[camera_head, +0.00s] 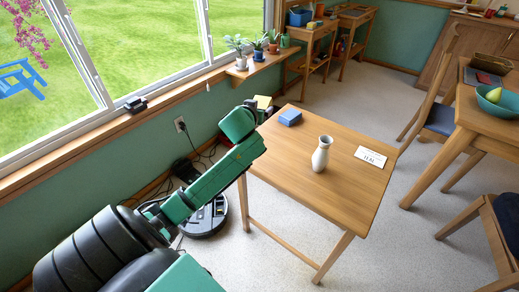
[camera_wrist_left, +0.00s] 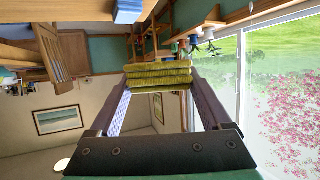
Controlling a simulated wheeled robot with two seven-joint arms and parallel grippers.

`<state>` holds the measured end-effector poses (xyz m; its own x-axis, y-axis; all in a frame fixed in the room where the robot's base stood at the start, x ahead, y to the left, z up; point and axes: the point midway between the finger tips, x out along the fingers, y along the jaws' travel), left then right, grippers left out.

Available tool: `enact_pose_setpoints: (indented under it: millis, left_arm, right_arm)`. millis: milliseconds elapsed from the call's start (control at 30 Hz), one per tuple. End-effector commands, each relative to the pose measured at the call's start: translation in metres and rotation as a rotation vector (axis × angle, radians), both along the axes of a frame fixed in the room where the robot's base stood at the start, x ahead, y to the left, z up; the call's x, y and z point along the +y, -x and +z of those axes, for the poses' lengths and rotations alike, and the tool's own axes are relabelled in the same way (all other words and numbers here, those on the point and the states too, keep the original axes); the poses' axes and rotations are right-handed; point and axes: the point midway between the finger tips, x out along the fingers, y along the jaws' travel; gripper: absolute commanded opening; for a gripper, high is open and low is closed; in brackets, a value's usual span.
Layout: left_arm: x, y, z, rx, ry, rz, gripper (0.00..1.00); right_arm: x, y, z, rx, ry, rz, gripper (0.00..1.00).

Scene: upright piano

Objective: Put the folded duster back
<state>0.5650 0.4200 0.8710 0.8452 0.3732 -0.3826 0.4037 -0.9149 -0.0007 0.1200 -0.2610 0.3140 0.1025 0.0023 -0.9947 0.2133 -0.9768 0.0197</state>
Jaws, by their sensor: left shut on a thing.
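The folded duster is yellow and layered. It sits between the two fingers of my left gripper (camera_head: 262,107), which is shut on it. In the left wrist view the duster (camera_wrist_left: 158,77) spans the gap between the fingertips. In the head view only a small part of the duster (camera_head: 263,101) shows past the end of my arm, near the far left corner of the small wooden table (camera_head: 335,190). My right gripper is not in view.
On the small table stand a blue box (camera_head: 290,117), a white vase (camera_head: 321,154) and a white card (camera_head: 371,156). Potted plants (camera_head: 258,48) line the window ledge. A robot vacuum (camera_head: 207,218) lies on the floor by the wall. A chair (camera_head: 437,100) stands at right.

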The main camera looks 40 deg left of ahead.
Motion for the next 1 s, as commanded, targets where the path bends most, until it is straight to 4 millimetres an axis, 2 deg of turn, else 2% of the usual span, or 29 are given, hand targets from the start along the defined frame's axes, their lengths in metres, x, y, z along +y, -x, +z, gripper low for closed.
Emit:
enact_pose_setpoints:
  millis: [33,233,300,467,600,967,1000]
  left_arm:
    - [0.0,0.001,-0.023,0.008,0.003,0.002,0.37]
    - [-0.001,0.001,-0.091,0.006,0.002,0.0,0.37]
    - [-0.001,0.0,-0.108,0.003,0.001,0.0,0.37]
    - [-0.001,0.0,-0.133,0.0,0.002,-0.001,0.37]
    - [-0.001,0.0,-0.161,0.0,0.002,-0.001,0.37]
    - [-0.001,0.0,-0.168,-0.001,0.002,-0.001,0.37]
    - [-0.001,0.0,-0.167,-0.001,0.002,-0.001,0.97]
  right_arm:
    - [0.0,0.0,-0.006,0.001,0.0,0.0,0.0]
    - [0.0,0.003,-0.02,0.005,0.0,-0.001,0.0]
    - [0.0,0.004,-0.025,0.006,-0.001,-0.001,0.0]
    - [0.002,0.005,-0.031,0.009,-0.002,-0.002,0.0]
    - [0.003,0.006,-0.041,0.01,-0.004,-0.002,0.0]
    - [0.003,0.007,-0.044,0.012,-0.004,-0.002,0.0]
    - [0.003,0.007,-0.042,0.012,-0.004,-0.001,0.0]
